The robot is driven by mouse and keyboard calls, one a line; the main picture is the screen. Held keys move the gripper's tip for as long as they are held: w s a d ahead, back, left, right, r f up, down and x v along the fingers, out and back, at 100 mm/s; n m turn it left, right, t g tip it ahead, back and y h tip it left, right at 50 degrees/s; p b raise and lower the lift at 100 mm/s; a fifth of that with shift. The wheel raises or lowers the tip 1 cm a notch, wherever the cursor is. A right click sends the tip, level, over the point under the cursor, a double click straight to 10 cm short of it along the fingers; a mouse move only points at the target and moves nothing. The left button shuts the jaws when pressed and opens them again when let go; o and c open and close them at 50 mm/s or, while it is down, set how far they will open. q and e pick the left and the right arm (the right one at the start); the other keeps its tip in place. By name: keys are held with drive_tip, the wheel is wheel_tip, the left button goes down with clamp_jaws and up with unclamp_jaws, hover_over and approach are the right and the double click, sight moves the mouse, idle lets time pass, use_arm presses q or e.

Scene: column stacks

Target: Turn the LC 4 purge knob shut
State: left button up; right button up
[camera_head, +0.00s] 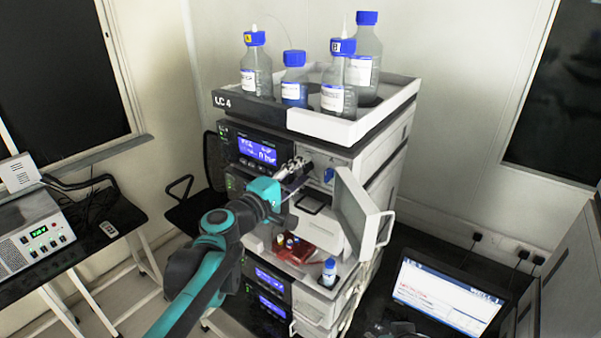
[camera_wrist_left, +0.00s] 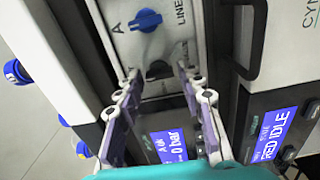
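The stack labelled LC 4 (camera_head: 250,104) stands in the middle of the head view. Its upper module has a lit blue display (camera_head: 257,150). My left gripper (camera_head: 300,164) is at this module's front, right of the display. In the left wrist view its fingers (camera_wrist_left: 158,74) are apart, with a dark round knob (camera_wrist_left: 158,69) between the tips; I cannot tell whether they touch it. This knob is hidden behind the gripper in the head view. A blue knob (camera_wrist_left: 146,20) marked A and LINE sits beyond the fingertips, and also shows in the head view (camera_head: 328,174).
Several blue-capped bottles stand in the white tray (camera_head: 318,122) on top. An open door panel (camera_head: 362,215) juts out below and right of the gripper. A small blue-capped vial (camera_head: 328,271) stands lower down. A laptop (camera_head: 447,295) is at the right.

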use_arm(q)
drive_tip(key=v, duration=1.1)
drive_tip(key=shift+s+a, duration=0.2)
drive_tip(key=shift+s, duration=0.15)
